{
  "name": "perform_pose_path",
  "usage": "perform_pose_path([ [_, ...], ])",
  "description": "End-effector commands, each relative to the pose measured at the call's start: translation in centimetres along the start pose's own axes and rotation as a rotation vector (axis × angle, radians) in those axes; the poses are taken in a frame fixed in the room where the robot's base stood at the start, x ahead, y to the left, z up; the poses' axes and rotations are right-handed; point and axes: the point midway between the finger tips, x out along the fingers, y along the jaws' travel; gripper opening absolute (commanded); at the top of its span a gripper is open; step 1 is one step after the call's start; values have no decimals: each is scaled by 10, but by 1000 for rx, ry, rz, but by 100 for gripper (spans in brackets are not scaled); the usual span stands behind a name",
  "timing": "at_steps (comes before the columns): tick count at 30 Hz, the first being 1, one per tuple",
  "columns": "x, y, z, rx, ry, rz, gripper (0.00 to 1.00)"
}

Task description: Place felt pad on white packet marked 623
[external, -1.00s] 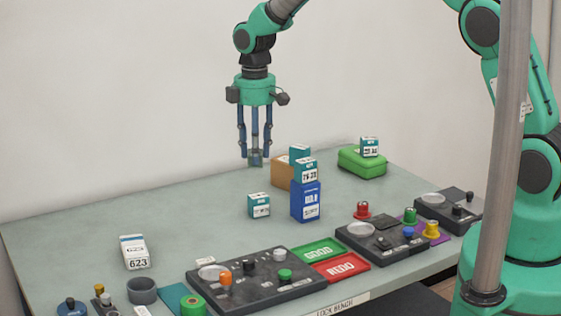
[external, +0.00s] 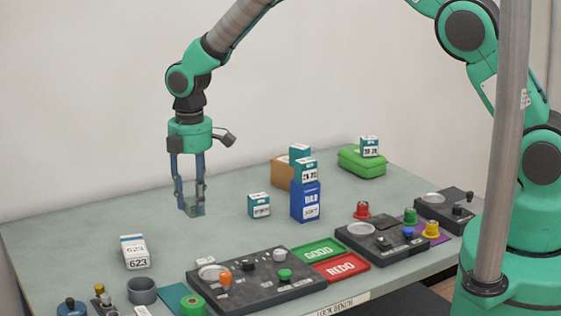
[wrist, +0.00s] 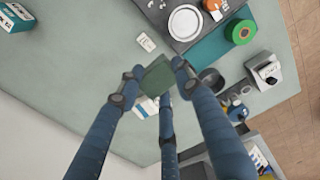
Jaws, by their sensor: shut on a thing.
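My gripper (external: 190,210) is shut on a small dark green felt pad (wrist: 157,77), held between its blue fingers above the bench. The pad is small and partly hidden by the fingers in the external view. The white packet marked 623 (external: 135,253) stands on the bench at the left, with a dark band near its top. My gripper is above and to the right of the packet, apart from it.
A grey cup (external: 142,291) and small knobbed items stand in front of the packet. A control panel (external: 250,290), a green tape roll (external: 193,305) and GOOD and REDO trays (external: 341,266) line the front. Boxes (external: 305,204) stand centre right. The back left bench is clear.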

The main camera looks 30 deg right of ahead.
Motion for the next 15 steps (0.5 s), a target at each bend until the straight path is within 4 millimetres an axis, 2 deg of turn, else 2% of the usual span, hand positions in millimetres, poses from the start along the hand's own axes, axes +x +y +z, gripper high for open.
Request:
perform_pose_path([
  [3, 27, -1, 0, 0, -2, -3, 19],
  [7, 49, 0, 0, 0, -1, -1, 19],
  [12, 65, 0, 0, 0, 0, 0, 19],
  [15, 67, 0, 0, 1, 1, 1, 19],
])
